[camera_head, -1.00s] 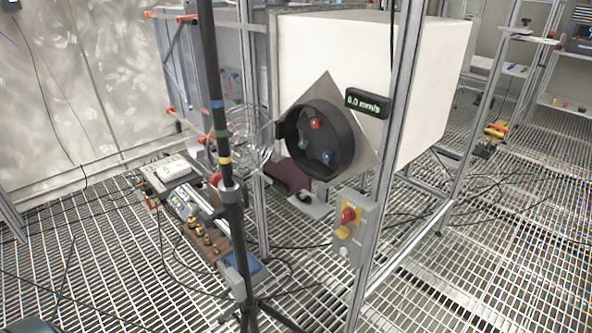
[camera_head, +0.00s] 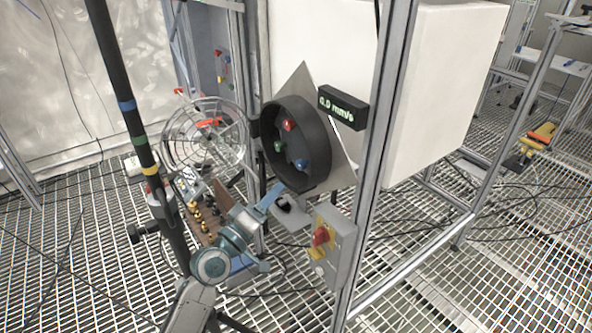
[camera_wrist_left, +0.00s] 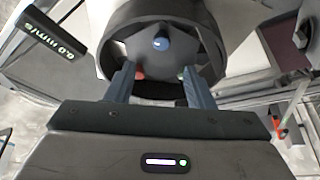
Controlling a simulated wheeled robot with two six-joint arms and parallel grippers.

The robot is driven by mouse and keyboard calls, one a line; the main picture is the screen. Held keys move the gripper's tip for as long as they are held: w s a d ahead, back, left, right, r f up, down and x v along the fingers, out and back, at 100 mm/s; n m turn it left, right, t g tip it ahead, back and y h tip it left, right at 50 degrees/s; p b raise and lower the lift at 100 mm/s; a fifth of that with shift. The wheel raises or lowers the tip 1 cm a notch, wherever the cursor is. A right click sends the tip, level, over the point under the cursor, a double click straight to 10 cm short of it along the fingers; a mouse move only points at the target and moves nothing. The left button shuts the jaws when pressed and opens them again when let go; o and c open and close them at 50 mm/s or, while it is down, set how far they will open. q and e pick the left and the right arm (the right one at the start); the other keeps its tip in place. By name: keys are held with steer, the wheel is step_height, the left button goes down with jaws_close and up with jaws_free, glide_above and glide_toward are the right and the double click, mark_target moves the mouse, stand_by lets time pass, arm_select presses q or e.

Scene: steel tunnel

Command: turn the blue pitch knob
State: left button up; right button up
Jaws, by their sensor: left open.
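The blue pitch knob (camera_head: 301,165) sits low on the right inside a round black housing on a tilted square plate. A red knob (camera_head: 288,125) and a green knob (camera_head: 279,147) share the housing. My left gripper (camera_head: 274,227) is open and empty, below and in front of the housing. In the left wrist view the blue knob (camera_wrist_left: 161,41) is beyond and above the gap between my open fingers (camera_wrist_left: 160,70), apart from them. The red and green knobs show partly between the fingers there. My right gripper is not in view.
A display (camera_head: 343,107) reading about 0.0 mm/s is beside the housing.

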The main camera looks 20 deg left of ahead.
mark_target(299, 167)
arm_select(q)
steer(key=p+x, duration=0.1)
steer(key=x, duration=0.9)
steer(key=shift+w+d+f+p, duration=0.1)
steer(key=shift+p, duration=0.3)
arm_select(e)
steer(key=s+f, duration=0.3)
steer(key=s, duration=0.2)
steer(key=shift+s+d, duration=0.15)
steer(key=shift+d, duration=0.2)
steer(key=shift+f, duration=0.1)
arm_select(q)
steer(key=c, duration=1)
